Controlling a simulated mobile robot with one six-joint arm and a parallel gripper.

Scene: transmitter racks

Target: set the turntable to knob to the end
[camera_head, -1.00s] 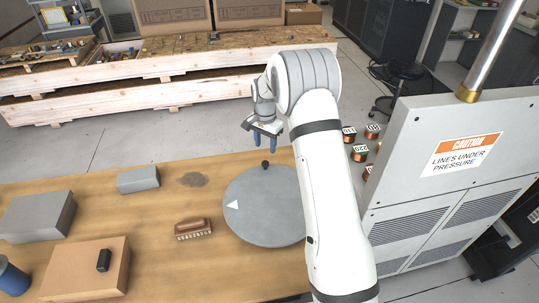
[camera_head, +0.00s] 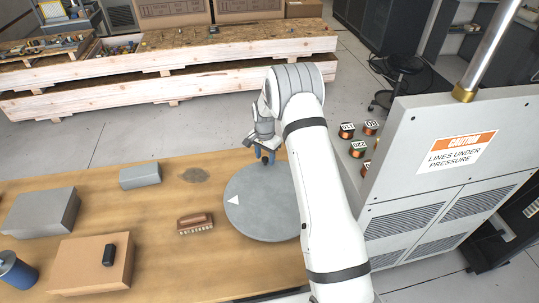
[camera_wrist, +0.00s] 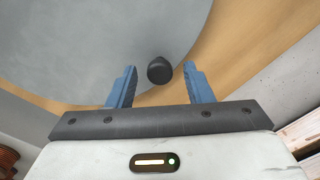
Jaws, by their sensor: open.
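The turntable (camera_head: 262,212) is a round grey disc on the wooden table, with a white triangle mark (camera_head: 233,200) on its left side. The black knob (camera_wrist: 160,70) stands near the disc's edge. In the wrist view it sits between the two blue fingers of my gripper (camera_wrist: 160,84), with a gap on each side. My gripper (camera_head: 264,156) is open at the far edge of the turntable in the head view, where its fingers largely hide the knob. My arm covers the turntable's right part.
A brown brush (camera_head: 195,223) lies left of the turntable. Grey blocks (camera_head: 140,176), a cardboard box (camera_head: 93,265) and a blue cylinder (camera_head: 17,270) stand further left. A grey cabinet with a caution sign (camera_head: 461,152) and several copper coils (camera_head: 358,149) are right of my arm.

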